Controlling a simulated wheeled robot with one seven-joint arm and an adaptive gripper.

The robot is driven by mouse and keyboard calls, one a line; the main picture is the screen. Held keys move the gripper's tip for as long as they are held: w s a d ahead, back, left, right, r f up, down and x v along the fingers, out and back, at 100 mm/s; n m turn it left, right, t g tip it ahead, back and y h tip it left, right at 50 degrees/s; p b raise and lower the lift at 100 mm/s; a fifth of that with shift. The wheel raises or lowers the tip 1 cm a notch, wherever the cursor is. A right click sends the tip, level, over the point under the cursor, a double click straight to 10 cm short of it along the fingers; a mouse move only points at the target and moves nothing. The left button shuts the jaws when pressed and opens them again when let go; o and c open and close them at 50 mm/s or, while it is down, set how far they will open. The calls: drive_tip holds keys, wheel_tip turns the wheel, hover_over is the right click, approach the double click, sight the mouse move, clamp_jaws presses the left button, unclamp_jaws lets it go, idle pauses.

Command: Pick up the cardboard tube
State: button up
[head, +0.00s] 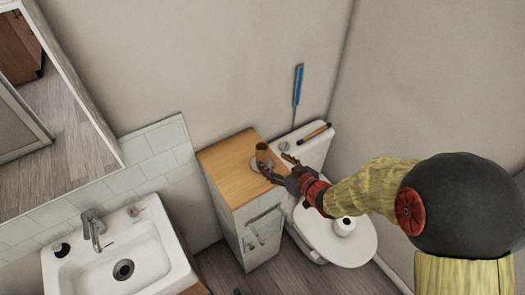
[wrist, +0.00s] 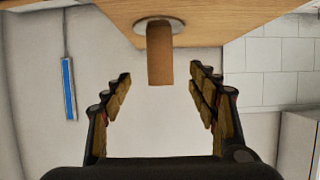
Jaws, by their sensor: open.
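The brown cardboard tube (head: 262,153) stands upright on the wooden top of a narrow white cabinet (head: 222,155), on a small round grey base. In the wrist view the tube (wrist: 160,60) appears upside down, hanging from the wooden surface, with its free end between the lines of the two fingers. My gripper (head: 274,163) is open and empty, at the cabinet's right edge close to the tube. In the wrist view the open fingers (wrist: 160,78) lie left and right of the tube with a gap on each side. I see no contact.
A white toilet (head: 340,247) stands right of the cabinet, with a white roll (head: 345,227) on its lid. A brown stick-like object (head: 316,132) lies on the tank. A blue-handled brush (head: 298,85) is against the wall. A sink (head: 120,265) is at lower left.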

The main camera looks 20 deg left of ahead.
sight(266, 156)
drive_tip(key=shift+w+a+f, duration=0.1)
drive_tip(key=shift+a+f, duration=0.1)
drive_tip(key=shift+a, duration=0.2)
drive_tip(key=x, duration=0.3)
drive_tip(key=b+x, duration=0.1)
drive_tip(key=x, duration=0.2)
drive_tip(key=shift+w+a+r, duration=0.1)
drive_tip(key=shift+w+a, duration=0.1)
drive_tip(key=shift+w, duration=0.25)
drive_tip(key=c, duration=0.4)
drive_tip(key=c, duration=0.3)
drive_tip(key=shift+c, duration=0.7)
